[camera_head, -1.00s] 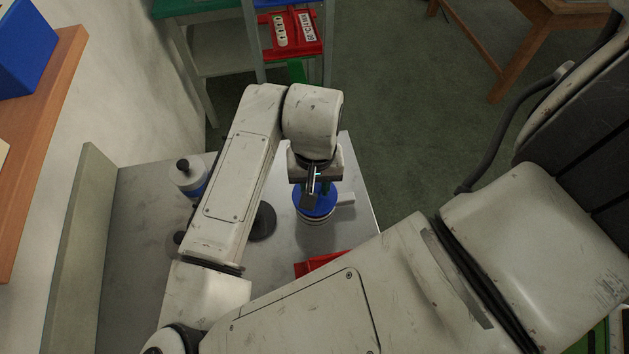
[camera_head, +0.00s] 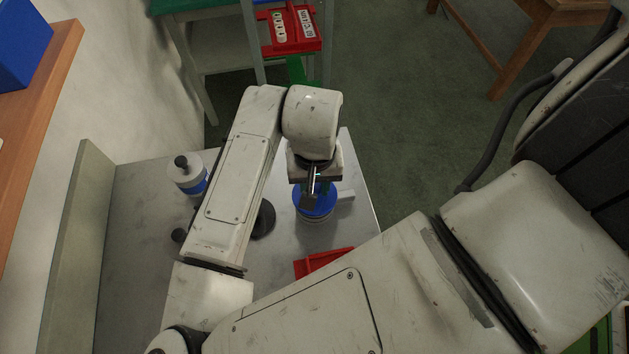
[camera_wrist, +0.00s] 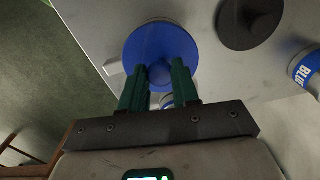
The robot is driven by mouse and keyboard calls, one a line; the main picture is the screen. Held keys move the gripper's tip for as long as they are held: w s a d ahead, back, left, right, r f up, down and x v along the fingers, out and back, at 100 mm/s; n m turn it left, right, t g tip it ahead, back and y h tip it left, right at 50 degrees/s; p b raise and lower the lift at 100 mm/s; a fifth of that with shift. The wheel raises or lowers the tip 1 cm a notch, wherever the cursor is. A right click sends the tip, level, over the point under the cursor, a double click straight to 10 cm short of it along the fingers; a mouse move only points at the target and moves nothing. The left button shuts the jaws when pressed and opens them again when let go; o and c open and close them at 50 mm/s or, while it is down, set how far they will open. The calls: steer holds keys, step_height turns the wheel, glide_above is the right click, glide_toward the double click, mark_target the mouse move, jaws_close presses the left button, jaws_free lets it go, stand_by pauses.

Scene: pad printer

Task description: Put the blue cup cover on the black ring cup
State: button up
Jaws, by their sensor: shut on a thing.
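The blue cup cover (camera_head: 316,205) is a blue disc below my gripper (camera_head: 312,192). In the wrist view the blue cup cover (camera_wrist: 165,42) shows from above, and the green fingers of my gripper (camera_wrist: 160,80) are shut on its middle. A pale cup (camera_head: 318,220) shows under the cover, with a white handle (camera_head: 346,196) to the right. The cover hides the cup's rim, and I cannot tell whether it rests flat on it. I see no black ring on this cup.
A black round cover (camera_head: 264,222) lies partly behind my arm. A red object (camera_head: 322,262) lies near the front. The table's right edge is close.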

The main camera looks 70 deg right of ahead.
steer(key=shift+f+b, duration=0.35)
steer(key=shift+f, duration=0.25)
stand_by(0.9)
steer(key=o, duration=1.6)
steer(key=shift+r, duration=0.15)
steer(key=shift+r+p, duration=3.1)
steer(key=shift+r, duration=0.3)
